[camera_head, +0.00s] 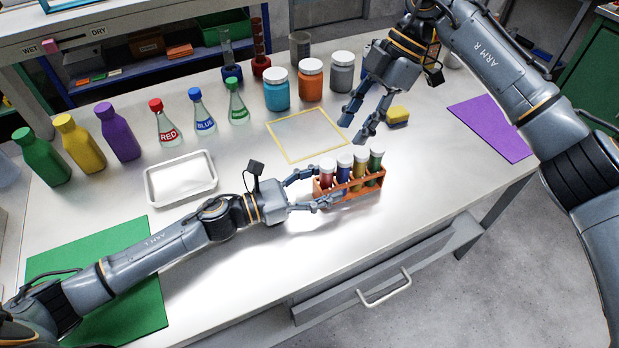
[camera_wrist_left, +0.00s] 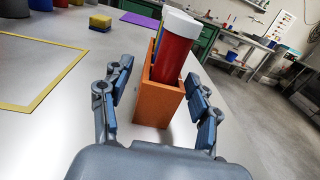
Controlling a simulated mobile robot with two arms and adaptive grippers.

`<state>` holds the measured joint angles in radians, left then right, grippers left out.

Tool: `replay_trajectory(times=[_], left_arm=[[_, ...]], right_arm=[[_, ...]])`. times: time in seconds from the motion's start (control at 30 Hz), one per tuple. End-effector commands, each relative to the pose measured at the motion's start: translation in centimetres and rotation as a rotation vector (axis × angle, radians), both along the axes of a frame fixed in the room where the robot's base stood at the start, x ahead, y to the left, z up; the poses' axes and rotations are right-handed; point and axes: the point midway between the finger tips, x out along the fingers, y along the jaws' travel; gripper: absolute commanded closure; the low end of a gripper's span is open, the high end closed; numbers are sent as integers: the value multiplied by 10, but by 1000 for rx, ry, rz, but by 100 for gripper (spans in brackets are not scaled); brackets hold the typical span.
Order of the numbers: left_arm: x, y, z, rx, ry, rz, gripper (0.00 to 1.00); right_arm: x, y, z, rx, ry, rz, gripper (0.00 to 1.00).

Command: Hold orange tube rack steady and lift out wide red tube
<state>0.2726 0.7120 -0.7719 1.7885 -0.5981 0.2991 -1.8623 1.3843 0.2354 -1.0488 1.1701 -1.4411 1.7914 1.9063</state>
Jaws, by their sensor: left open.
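The orange tube rack (camera_head: 349,191) stands on the white table and holds several wide tubes in a row. The wide red tube (camera_head: 327,174) is in the left end of the rack, with a blue tube (camera_head: 343,168) beside it. My left gripper (camera_head: 324,186) is open, its fingers on either side of the rack's left end. In the left wrist view the rack (camera_wrist_left: 158,97) and white-capped red tube (camera_wrist_left: 174,58) are between the open fingers, with no clear contact. My right gripper (camera_head: 352,132) is above and behind the rack, fingers apart, apparently empty.
A yellow-outlined square (camera_head: 291,155) lies behind the rack, and a yellow sponge (camera_head: 398,114) is to its right. A white tray (camera_head: 150,187), bottles, flasks and jars stand left and back. The table in front of the rack is clear.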

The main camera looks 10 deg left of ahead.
Motion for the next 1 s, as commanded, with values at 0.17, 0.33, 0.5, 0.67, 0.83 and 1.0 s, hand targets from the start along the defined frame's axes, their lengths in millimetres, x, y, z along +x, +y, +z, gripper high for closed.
replay_trajectory(times=[0.17, 0.33, 0.5, 0.67, 0.83, 1.0], left_arm=[[16, -24, 0, -1, 1, 0, 39], [23, -36, 0, -1, 3, 1, 39], [25, -39, -1, 0, 4, 1, 39], [25, -39, -1, 0, 4, 1, 39], [25, -39, -1, 0, 4, 1, 69], [25, -38, -1, 0, 4, 1, 92]], right_arm=[[0, 0, 0, 0, 0, -1, 62], [0, 0, 0, 0, 0, -1, 62], [0, 0, 0, 0, 0, -1, 62], [0, 0, 0, 0, 0, -1, 62], [0, 0, 0, 0, 0, -1, 62], [0, 0, 0, 0, 0, -1, 62]])
